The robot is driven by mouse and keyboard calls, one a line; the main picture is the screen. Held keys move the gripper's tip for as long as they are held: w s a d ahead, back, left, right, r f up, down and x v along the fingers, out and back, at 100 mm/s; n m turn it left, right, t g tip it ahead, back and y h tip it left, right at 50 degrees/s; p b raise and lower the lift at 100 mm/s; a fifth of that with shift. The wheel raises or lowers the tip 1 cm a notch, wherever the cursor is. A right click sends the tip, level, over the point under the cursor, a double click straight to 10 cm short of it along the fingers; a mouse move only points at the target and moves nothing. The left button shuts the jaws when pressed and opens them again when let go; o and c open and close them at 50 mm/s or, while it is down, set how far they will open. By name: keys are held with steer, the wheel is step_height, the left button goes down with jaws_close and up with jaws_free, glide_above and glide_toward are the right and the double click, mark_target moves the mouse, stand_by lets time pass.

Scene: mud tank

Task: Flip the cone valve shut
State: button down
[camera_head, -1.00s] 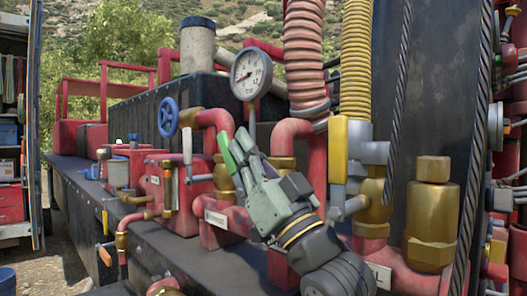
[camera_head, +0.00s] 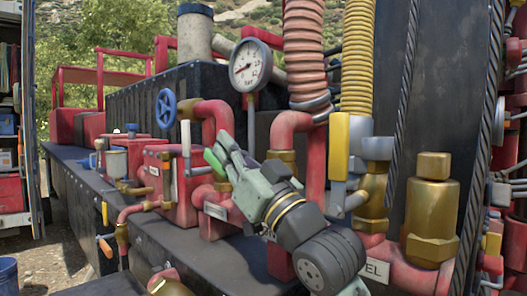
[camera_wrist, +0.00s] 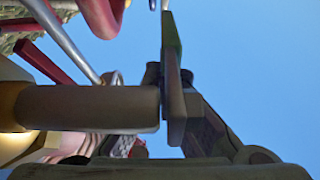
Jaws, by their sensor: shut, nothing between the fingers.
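My gripper (camera_head: 219,151), with green-tipped fingers, is shut and empty in front of a red pipe and brass valve body at mid-picture. A small label (camera_head: 215,211) on the red block below it is too small to read, so I cannot tell for sure which valve is the cone valve. A lever with a pale upright handle (camera_head: 186,138) stands just left of my fingertips. In the wrist view, the shut fingers (camera_wrist: 174,90) are beside the end of a dark horizontal cylinder (camera_wrist: 90,108). I cannot tell whether they touch. My gripper hides part of the valve behind it.
A yellow-handled valve (camera_head: 340,145) stands upright to the right, above a label ending in "VEL". A pressure gauge (camera_head: 250,65) and blue handwheel (camera_head: 166,108) are behind. Ribbed hoses (camera_head: 304,50) rise above. Open air lies at the right in the wrist view.

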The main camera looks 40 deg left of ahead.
steer(key=shift+a+f+g+h, duration=0.2)
steer(key=shift+a+g+h, duration=0.1)
steer(key=shift+h, duration=0.1)
stand_by(0.5)
steer(key=v, duration=0.7)
steer(key=shift+d+f, duration=0.25)
steer(key=shift+s, duration=0.1)
